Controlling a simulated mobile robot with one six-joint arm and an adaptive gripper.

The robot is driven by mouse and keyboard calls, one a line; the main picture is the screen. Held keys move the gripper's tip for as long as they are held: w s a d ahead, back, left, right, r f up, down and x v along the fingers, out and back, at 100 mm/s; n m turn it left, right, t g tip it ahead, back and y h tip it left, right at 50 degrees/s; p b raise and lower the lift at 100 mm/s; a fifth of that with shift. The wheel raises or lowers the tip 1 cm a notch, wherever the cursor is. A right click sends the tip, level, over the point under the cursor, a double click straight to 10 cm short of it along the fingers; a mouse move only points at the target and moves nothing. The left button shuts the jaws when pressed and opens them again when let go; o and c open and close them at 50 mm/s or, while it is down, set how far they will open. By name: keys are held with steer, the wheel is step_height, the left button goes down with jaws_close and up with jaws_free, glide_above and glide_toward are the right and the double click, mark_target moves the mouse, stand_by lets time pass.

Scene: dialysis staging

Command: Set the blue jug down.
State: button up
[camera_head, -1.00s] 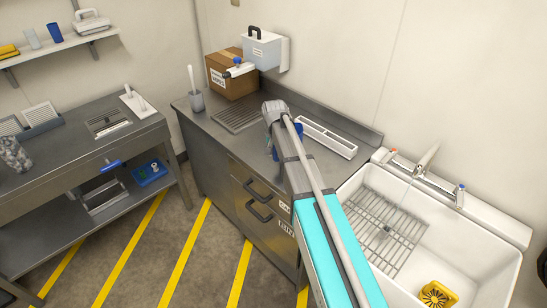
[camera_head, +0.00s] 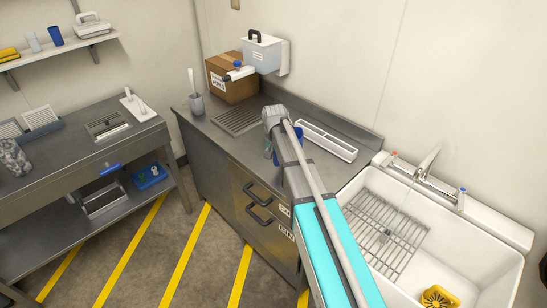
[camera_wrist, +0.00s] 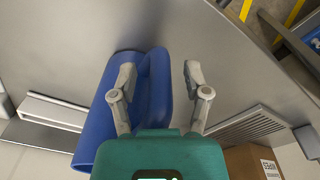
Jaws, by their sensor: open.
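The blue jug (camera_wrist: 103,118) is large in the wrist view, with its handle (camera_wrist: 159,88) towards my gripper. It appears to stand on the steel counter (camera_wrist: 215,50), though its contact with the counter is hard to make out. My gripper (camera_wrist: 161,78) is open, with one finger on each side of the handle. The left finger overlaps the jug body in the picture; the right finger is clear of the handle. In the head view my arm hides most of the jug (camera_head: 300,133), and only small blue parts show.
A white divided tray (camera_head: 325,140) lies right of the jug along the wall. A drain grille (camera_head: 238,118), a cardboard box (camera_head: 230,82) and a grey cup with a brush (camera_head: 197,103) are to the left. The white sink (camera_head: 470,255) is at the right.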

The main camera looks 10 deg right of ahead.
steer(key=shift+r, duration=0.15)
steer(key=r+p, duration=1.2)
steer(key=shift+s+a, duration=0.15)
steer(key=shift+s, duration=0.1)
stand_by(0.4)
steer(key=shift+s, duration=0.1)
stand_by(0.6)
steer(key=s+d+n, duration=0.2)
steer(key=s, duration=0.9)
steer(key=s+d+n, duration=0.1)
steer(key=s+d, duration=0.2)
steer(key=s, duration=0.9)
steer(key=shift+s+n+g, duration=0.2)
steer(key=shift+n+g, duration=0.1)
steer(key=shift+n, duration=0.1)
steer(key=shift+a, duration=0.1)
